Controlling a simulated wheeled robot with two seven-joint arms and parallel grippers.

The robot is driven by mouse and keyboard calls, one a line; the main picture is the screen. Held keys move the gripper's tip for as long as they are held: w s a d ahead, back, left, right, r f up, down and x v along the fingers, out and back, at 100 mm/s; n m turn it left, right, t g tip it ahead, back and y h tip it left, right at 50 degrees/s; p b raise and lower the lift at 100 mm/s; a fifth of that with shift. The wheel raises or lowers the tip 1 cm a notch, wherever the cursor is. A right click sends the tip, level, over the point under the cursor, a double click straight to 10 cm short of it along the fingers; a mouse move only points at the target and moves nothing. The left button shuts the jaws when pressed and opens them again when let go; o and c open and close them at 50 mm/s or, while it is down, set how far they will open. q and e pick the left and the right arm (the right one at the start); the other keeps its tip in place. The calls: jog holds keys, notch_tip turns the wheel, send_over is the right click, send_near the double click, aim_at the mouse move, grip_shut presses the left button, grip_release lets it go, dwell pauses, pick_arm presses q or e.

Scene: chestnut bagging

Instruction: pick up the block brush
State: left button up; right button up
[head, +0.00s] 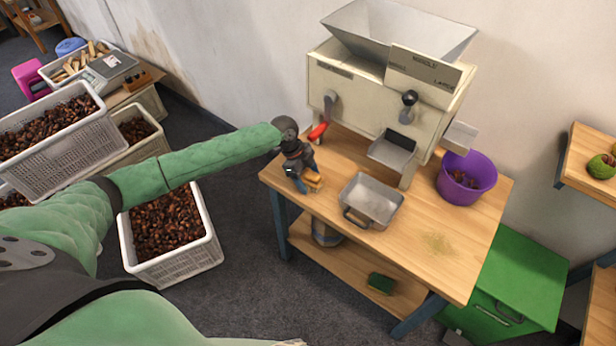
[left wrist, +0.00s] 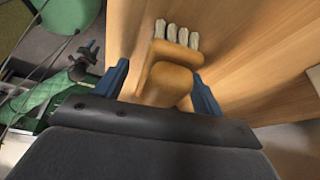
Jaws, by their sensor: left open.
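The block brush (head: 314,181) has a tan wooden body and lies near the left front edge of the wooden table (head: 440,270). In the left wrist view the brush (left wrist: 168,82) shows its rounded block, with pale bristle tufts at the far end. My left gripper (head: 304,182) is over the brush. In the left wrist view its two blue fingers (left wrist: 162,86) are open, one on each side of the block. I cannot tell whether they touch it. A dark, small shape on a green arm at the left of that view may be my right gripper (left wrist: 84,62); its jaws are unclear.
A metal tray (head: 371,201) stands right of the brush, before the cream machine (head: 375,95). A red-handled tool (head: 318,131) lies behind my gripper. A purple bucket (head: 467,177) stands at the right. The table's front right is mostly clear. Chestnut crates (head: 185,262) stand left.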

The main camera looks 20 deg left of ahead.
pick_arm(q)
jog(key=c, duration=1.1)
jog(key=shift+r, duration=0.1)
jog(key=shift+c, duration=0.2)
